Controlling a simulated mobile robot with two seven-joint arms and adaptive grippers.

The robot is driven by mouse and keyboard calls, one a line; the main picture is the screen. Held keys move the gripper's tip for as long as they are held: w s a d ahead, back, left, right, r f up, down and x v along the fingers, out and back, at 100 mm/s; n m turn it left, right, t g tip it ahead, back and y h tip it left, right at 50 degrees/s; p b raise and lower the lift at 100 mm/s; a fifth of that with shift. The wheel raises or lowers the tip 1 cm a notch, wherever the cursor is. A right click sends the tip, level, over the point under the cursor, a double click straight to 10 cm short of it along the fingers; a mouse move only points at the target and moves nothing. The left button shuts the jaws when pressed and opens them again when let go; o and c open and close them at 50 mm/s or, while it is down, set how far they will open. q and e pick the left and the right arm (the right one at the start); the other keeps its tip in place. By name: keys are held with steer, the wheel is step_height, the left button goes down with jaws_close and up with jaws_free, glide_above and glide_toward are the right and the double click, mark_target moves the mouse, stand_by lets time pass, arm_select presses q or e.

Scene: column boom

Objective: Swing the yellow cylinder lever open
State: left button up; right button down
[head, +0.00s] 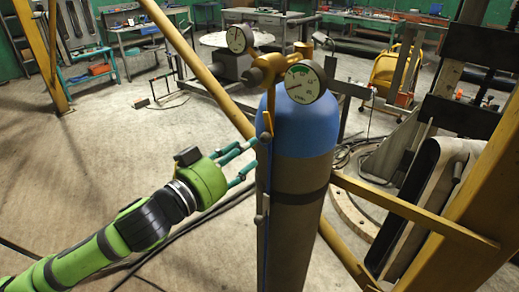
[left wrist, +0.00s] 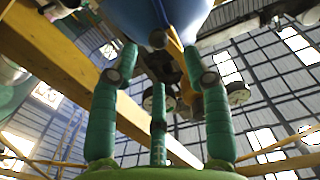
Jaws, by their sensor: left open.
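The gas cylinder (head: 302,140) stands upright with a blue shoulder and a grey body. The yellow lever (head: 268,123) hangs down along its left side from the yellow valve at the top, with a dark knob near its lower end. My left gripper (head: 250,155) is open, with teal fingers close to the cylinder's left side, just below and left of the lever. In the left wrist view the yellow lever (left wrist: 175,48) and the cylinder's blue shoulder (left wrist: 150,14) appear beyond the spread fingers. I cannot tell whether a finger touches the lever. My right gripper is out of view.
Two round gauges (head: 306,82) sit at the cylinder's top. A yellow diagonal bar (head: 205,75) runs behind it, and a yellow frame (head: 415,212) stands at its right. Dark cables lie on the floor below my arm. Workbenches (head: 265,22) are far behind.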

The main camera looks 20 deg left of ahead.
mark_target(263, 140)
arm_select(q)
steer(key=b, duration=0.1)
steer(key=w+b, duration=0.1)
steer(key=b, duration=0.1)
steer(key=shift+d+f, duration=0.2)
steer(key=shift+d, duration=0.05)
steer(key=x, duration=0.1)
steer(key=p+x, duration=0.2)
steer(key=shift+w+d+r, duration=0.1)
steer(key=shift+w+r, duration=0.25)
steer(key=shift+w+d+f+p, duration=0.15)
steer(key=shift+w+d+p, duration=0.05)
steer(key=shift+w+p, duration=0.2)
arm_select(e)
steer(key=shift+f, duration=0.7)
arm_select(q)
jaws_close()
